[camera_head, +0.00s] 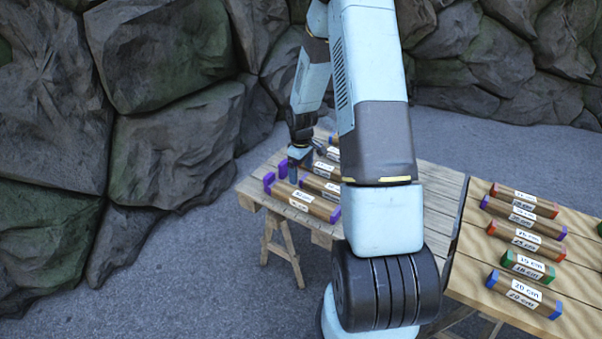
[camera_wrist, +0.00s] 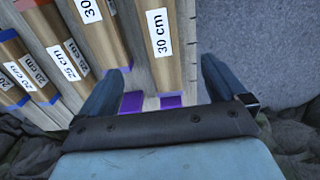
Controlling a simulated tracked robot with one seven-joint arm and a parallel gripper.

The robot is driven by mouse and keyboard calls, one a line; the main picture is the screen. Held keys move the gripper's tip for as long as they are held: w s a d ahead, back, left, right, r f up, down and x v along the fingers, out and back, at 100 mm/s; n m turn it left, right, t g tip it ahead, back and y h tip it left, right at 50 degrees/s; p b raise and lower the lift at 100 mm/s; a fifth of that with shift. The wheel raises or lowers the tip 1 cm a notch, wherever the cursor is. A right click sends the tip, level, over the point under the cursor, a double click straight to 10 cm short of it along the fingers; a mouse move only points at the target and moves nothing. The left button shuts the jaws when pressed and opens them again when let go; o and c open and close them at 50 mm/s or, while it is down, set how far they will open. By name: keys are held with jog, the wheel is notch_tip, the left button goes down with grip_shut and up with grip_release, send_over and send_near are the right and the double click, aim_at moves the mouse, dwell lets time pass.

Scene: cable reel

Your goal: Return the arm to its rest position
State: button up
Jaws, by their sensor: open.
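My arm reaches from the top of the head view down and over to the left wooden table (camera_head: 253,188). My gripper (camera_head: 298,160) is small there, over the left end of that table near the purple-ended bars. In the wrist view my gripper (camera_wrist: 162,72) is open, with one blue finger on each side of a wooden bar labelled 30 cm (camera_wrist: 158,32). No bar is visibly clamped. I cannot tell whether the fingers touch the bar or how high they are above it.
A purple-ended bar (camera_head: 306,200) lies at the table's front-left. Several labelled bars, including a 20 cm one with blue ends (camera_head: 525,293), lie on the right table (camera_head: 470,262). A rock wall (camera_head: 170,150) stands behind and left. Grey ground (camera_head: 170,270) is clear at the front left.

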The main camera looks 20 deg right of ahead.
jog(key=shift+r, duration=0.1)
dwell(0.3)
jog(key=s+a+r+m+t+h, duration=0.1)
jog(key=s+a+r+m, duration=0.3)
jog(key=r, duration=0.9)
jog(key=s+a+r+n+t, duration=0.15)
jog(key=s+r, duration=0.35)
jog(key=r, duration=0.8)
jog(key=s+a+r+m+t, duration=0.1)
jog(key=s+a+r, duration=0.1)
jog(key=s+r, duration=0.2)
jog(key=s+a+r+m+t, duration=0.1)
jog(key=s+r, duration=0.3)
jog(key=s, duration=0.6)
jog(key=s+a+r+m+t+y, duration=0.1)
jog(key=s+a+r+m, duration=0.1)
jog(key=s, duration=0.5)
notch_tip(320, 180, up, 2)
jog(key=shift+s+a+r, duration=0.2)
jog(key=shift+s+a, duration=0.1)
jog(key=shift+a, duration=0.45)
